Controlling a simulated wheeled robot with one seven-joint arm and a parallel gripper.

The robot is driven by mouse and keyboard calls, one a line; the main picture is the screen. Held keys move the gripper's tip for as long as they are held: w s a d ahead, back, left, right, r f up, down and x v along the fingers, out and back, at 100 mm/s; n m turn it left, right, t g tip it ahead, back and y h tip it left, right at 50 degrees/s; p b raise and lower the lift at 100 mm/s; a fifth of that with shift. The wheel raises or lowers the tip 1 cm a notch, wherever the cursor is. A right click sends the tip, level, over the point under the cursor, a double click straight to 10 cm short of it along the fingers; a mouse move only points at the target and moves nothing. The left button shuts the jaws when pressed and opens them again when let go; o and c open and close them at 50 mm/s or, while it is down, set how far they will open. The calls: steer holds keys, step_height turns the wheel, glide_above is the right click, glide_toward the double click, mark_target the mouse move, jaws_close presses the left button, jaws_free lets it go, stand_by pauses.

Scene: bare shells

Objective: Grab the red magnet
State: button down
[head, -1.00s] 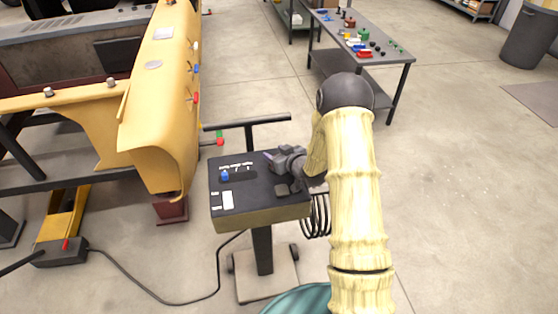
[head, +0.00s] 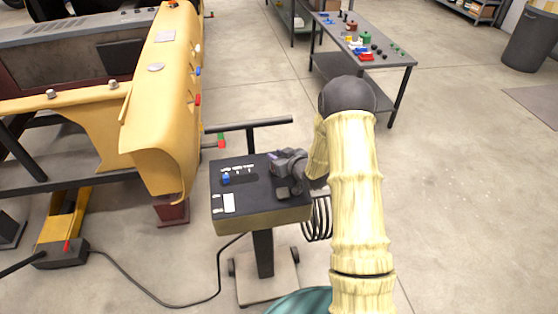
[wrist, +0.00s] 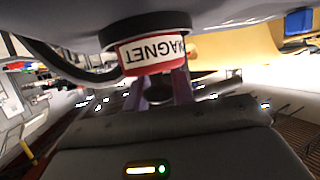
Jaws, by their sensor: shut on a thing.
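The red magnet (wrist: 152,57) shows in the wrist view, with a white band whose MAGNET lettering appears upside down. In the head view my gripper (head: 277,160) is low over the black top of a cart (head: 240,200), and the magnet is hidden there.
A blue piece (head: 226,179) sits on the cart top, left of my gripper. A yellow vehicle body (head: 150,110) stands to the left, with small red and blue pieces on its side. A grey table (head: 395,62) with small coloured items stands behind.

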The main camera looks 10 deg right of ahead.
step_height(320, 180, up, 10)
steer(key=b, duration=0.1)
stand_by(0.4)
steer(key=shift+r, duration=0.1)
stand_by(0.4)
